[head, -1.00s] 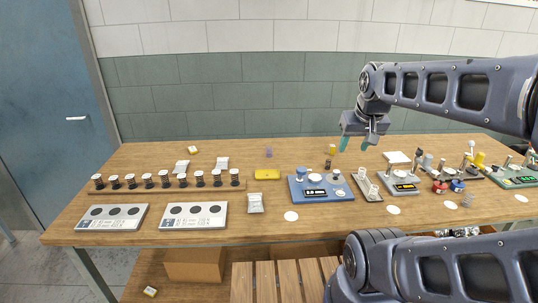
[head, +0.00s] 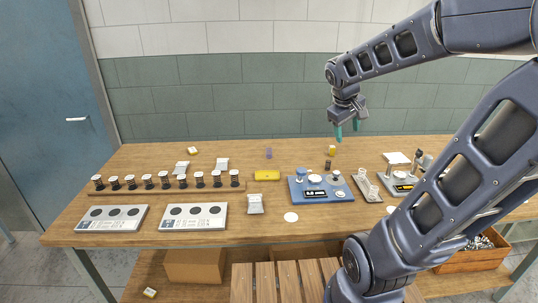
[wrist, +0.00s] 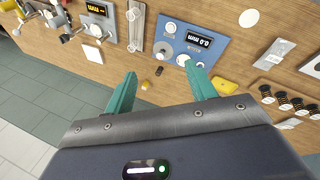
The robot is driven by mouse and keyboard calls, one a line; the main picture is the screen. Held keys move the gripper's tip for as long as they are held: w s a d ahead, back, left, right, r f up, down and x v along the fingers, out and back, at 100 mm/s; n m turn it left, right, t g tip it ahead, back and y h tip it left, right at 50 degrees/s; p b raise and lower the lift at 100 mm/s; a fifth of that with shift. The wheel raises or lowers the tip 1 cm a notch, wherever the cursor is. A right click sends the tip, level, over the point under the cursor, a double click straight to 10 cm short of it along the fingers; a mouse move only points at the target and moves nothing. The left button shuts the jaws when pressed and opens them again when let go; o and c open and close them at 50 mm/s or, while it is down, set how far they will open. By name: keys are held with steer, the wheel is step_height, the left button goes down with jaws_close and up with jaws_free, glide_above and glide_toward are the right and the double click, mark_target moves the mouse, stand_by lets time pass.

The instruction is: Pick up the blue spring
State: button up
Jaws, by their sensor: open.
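A small blue-violet upright thing (head: 269,153) stands toward the back of the wooden table in the head view. It may be the blue spring, but it is too small to make out coils. My gripper (head: 347,129) is open and empty. It hangs above the back right part of the table, to the right of the blue-violet thing and apart from it. In the wrist view my gripper's teal fingers (wrist: 160,70) are spread, with a dark cylinder seen beyond them. I cannot make out the blue-violet thing in the wrist view.
A yellow box (head: 267,175) lies in front of the blue-violet thing. A blue gauge device (head: 321,195) stands to the right. A yellow cylinder (head: 332,150) and the dark cylinder (head: 327,164) stand below my gripper. A wooden rack (head: 165,188) holds several spools at left.

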steer(key=w+a+f+n+h, duration=0.2)
steer(key=w+a+f+n, duration=0.15)
steer(key=w, duration=0.45)
steer(key=w+a+f+n+t+h, duration=0.15)
steer(key=w+n, duration=0.25)
steer(key=w, duration=0.4)
steer(key=w+a+f+n+h, duration=0.2)
steer(key=w+a+f+n, duration=0.15)
steer(key=w, duration=0.45)
steer(key=n+t, duration=0.6)
steer(key=n, duration=0.6)
glide_toward(271, 151)
steer(key=shift+w+a+f+y, duration=0.15)
steer(key=shift+w+f, duration=0.1)
steer(key=shift+w, duration=0.35)
steer(key=shift+w+d+f+y, duration=0.1)
steer(key=shift+w+f, duration=0.15)
steer(key=shift+w, duration=0.35)
steer(key=shift+w+f, duration=0.1)
steer(key=shift+f, duration=0.05)
steer(key=shift+w+f, duration=0.1)
steer(key=shift+w, duration=0.1)
steer(key=x, duration=1)
steer(key=shift+s+d, duration=0.1)
steer(key=shift+d, duration=0.2)
steer(key=shift+c, duration=0.5)
